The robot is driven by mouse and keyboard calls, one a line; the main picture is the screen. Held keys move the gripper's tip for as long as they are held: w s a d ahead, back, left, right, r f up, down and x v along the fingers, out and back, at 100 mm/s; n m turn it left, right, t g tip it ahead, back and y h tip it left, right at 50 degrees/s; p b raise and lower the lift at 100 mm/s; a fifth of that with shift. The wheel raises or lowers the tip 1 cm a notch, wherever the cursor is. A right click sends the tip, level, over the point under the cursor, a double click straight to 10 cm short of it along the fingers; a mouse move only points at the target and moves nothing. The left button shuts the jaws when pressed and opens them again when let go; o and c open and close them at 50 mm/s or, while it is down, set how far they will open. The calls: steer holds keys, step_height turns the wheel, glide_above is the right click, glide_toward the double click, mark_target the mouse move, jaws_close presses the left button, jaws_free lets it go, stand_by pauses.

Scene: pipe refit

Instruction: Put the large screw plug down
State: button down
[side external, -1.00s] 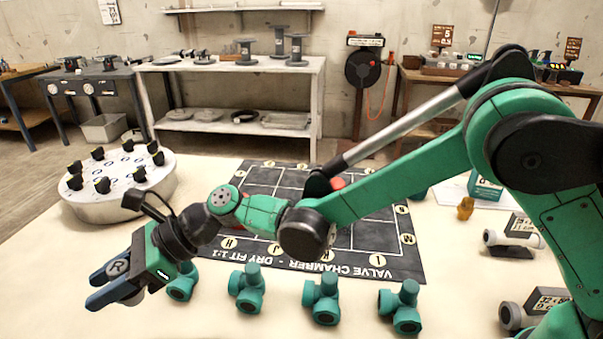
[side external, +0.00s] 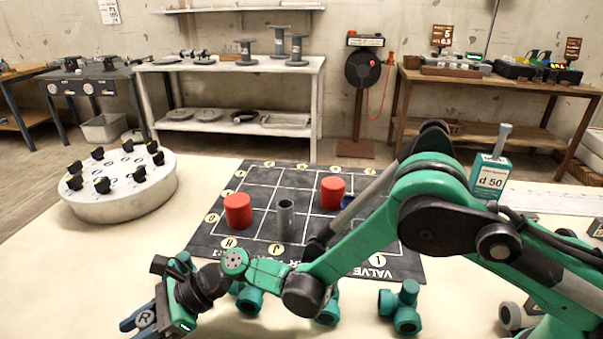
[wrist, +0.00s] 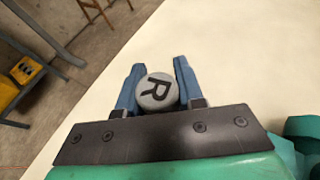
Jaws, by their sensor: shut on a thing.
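The large screw plug is a grey round piece with a black R on its top. In the wrist view the plug (wrist: 157,91) sits between the two blue fingers of my gripper (wrist: 155,85), which are shut on it. In the side external view my gripper (side external: 140,322) is at the lower left, over the near edge of the cream table, and the plug's R face (side external: 146,318) shows between the fingers. I cannot tell whether the plug touches the table.
A dark valve-chamber mat (side external: 225,258) holds two red cylinders (side external: 238,211) (side external: 332,193) and a grey tube (side external: 285,220). Green pipe fittings (side external: 403,306) stand along the near side. A round base with black knobs (side external: 110,205) stands at left. Bare tabletop (side external: 60,270) lies left of my gripper.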

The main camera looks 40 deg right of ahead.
steer(key=shift+f, duration=0.15)
steer(key=c, duration=0.5)
jaws_free()
steer(key=shift+c, duration=0.2)
steer(key=v, duration=0.5)
steer(key=shift+d, duration=0.25)
steer(key=s+d+r+n+t+h, duration=0.1)
steer(key=d+r+n+h, duration=0.2)
steer(key=d+n, duration=0.2)
steer(key=s+d+r+n+t+h, duration=0.2)
steer(key=d+r+n+h, duration=0.1)
steer(key=d, duration=0.7)
steer(key=s+d+r+n+t+h, duration=0.1)
steer(key=s+d+r+n+h, duration=0.1)
steer(key=d+r+n+h, duration=0.2)
steer(key=d+r+n, duration=0.1)
steer(key=d+n, duration=0.2)
steer(key=d, duration=0.1)
steer(key=shift+r, duration=0.2)
steer(key=shift+o, duration=0.5)
steer(key=s+d+n+h, duration=0.3)
steer(key=s+d+n, duration=0.2)
steer(key=d, duration=0.2)
steer(key=shift+f+t, duration=0.35)
steer(key=shift+t, duration=0.05)
